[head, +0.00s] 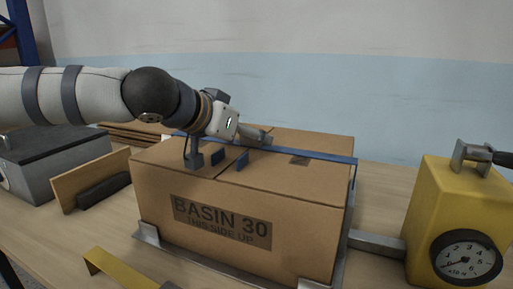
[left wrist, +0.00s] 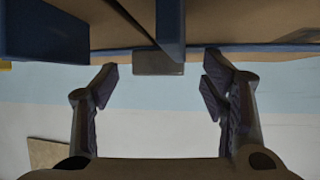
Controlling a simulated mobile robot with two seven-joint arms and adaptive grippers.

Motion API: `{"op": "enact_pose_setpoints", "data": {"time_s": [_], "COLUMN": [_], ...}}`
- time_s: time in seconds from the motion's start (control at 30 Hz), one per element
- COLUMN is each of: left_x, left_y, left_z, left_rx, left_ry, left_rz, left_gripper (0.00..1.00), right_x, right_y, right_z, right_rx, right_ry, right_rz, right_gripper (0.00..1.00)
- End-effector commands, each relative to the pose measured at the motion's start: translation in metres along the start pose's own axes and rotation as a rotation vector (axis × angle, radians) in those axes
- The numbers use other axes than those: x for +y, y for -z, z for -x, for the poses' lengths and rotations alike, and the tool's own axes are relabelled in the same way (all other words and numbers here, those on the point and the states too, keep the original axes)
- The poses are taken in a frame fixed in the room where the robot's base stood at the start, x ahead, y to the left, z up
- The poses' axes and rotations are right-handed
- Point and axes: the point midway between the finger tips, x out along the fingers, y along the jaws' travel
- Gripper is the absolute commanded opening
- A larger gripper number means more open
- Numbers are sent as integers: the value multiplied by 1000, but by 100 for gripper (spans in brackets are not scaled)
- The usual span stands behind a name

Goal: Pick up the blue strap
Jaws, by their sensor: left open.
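The blue strap (head: 315,154) runs across the top of a brown carton (head: 240,240) marked BASIN 30 and bends down its right side. In the left wrist view, a blue strip (left wrist: 170,22) shows between the fingers at the top, with a blue band (left wrist: 245,47) across it. My left gripper (head: 219,158) is over the carton's top, its fingers spread and pointing down close to the strap. It also shows in the left wrist view (left wrist: 162,88), open, with nothing clamped between its pads. Part of the strap is hidden behind the gripper. My right gripper is out of view.
A yellow scale (head: 425,215) with a dial stands right of the carton. A metal frame (head: 375,244) edges the carton's base. At left are a grey box (head: 60,160) and an upright wooden board (head: 90,183). A yellow bracket (head: 120,272) lies in front.

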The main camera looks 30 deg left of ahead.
Motion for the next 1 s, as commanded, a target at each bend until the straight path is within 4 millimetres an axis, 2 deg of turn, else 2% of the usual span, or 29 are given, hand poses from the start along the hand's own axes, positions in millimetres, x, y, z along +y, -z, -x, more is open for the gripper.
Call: {"op": "enact_pose_setpoints", "data": {"time_s": [0.03,0.23,0.4,0.5,0.77,0.87,1.0], "left_x": [0,0,0,0,0,0,1], "left_y": [-4,1,1,1,4,24,62], "left_z": [-6,-2,-2,-2,0,13,37], "left_rx": [-7,1,1,1,3,15,28], "left_ry": [-1,-1,-1,0,0,2,4], "left_rz": [2,3,2,2,2,-1,-2], "left_gripper": [66,66,28,11,11,11,11], "right_x": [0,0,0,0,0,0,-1], "right_y": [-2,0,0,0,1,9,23], "right_z": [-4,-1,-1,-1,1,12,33], "right_rx": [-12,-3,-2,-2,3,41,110], "right_ry": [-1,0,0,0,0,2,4], "right_rz": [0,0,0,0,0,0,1], "right_gripper": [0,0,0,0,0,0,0]}}
